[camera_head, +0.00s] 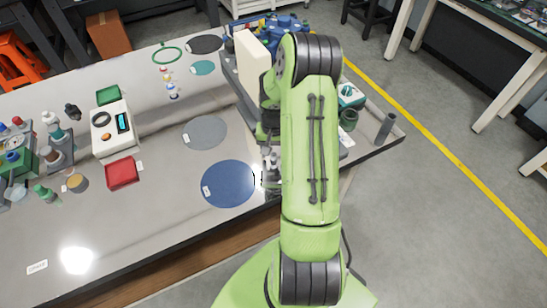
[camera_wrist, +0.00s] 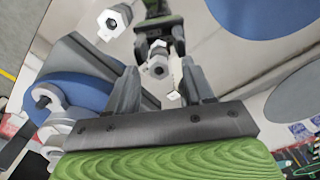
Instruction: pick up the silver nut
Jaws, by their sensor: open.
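A silver nut-like part (camera_wrist: 157,66) with a dark hole shows in the wrist view, in line with the gap between my fingers. A second silver hex part (camera_wrist: 113,21) with a dark hole lies further up and left. I cannot tell for sure which one is the silver nut. My gripper (camera_wrist: 159,74) is open, its two dark fingers apart, with nothing clearly held. In the head view my green arm hides most of the gripper; small silver parts (camera_head: 271,161) show just left of the arm.
A blue round mat (camera_head: 230,184) and a grey one (camera_head: 205,132) lie on the table left of my arm. A red tray (camera_head: 122,173) and a white device (camera_head: 112,128) stand further left. A dark cylinder (camera_head: 385,128) stands near the right table edge. The front left tabletop is mostly clear.

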